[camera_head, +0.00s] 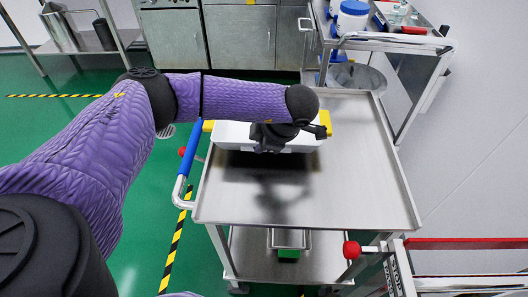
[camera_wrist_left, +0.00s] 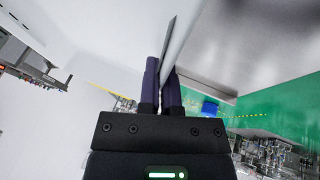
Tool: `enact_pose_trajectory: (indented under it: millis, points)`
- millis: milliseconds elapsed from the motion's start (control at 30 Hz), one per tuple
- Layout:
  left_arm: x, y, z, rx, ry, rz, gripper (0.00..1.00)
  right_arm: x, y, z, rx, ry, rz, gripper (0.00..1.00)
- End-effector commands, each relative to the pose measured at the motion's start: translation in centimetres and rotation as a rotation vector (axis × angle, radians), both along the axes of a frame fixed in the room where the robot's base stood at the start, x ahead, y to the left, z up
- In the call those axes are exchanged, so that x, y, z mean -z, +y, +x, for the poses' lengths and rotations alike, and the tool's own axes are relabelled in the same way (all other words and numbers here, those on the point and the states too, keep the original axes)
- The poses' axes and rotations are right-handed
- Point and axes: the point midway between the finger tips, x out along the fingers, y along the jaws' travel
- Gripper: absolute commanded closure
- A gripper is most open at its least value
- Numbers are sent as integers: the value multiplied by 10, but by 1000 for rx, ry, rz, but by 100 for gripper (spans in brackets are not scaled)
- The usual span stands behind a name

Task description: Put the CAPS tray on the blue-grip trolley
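A white tray with yellow ends (camera_head: 232,133) is over the far part of the blue-grip trolley's steel top (camera_head: 345,185). No CAPS label is readable. The blue grip (camera_head: 190,147) is on the trolley's left side. My left gripper (camera_head: 278,140) is at the tray's near wall, and my arm hides part of the tray. In the left wrist view, the fingers (camera_wrist_left: 162,88) are closed on a thin pale wall (camera_wrist_left: 178,48). A dark reflection lies on the trolley top below the tray; I cannot tell whether the tray touches the top. My right gripper is not in view.
A red-railed frame (camera_head: 465,243) is at the bottom right. The trolley's near top is bare. Steel cabinets (camera_head: 240,37) stand at the back; green floor (camera_head: 40,130) is open left.

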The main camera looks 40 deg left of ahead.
Motion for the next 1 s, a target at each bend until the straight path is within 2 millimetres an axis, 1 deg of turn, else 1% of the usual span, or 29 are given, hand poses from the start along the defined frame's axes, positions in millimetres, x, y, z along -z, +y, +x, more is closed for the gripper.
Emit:
enact_pose_trajectory:
  millis: [33,100,133,333,433,500,600,867,967,1000]
  points:
    - [16,0,0,0,4,0,100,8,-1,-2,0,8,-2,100]
    - [32,0,-1,0,5,1,100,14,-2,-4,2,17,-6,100]
    - [34,0,0,-2,3,1,100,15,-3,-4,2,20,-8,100]
    - [32,0,0,-3,-1,0,100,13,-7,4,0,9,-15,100]
    - [34,0,0,-2,0,1,100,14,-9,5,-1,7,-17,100]
    - [33,0,0,-2,0,0,81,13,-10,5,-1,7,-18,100]
    - [33,0,0,-2,0,0,61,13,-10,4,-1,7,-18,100]
    - [32,0,0,-2,0,0,61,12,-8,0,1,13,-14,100]
    - [21,-4,0,-1,-3,-1,61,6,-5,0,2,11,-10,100]
    - [12,-9,-1,0,-3,-2,61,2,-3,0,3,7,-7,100]
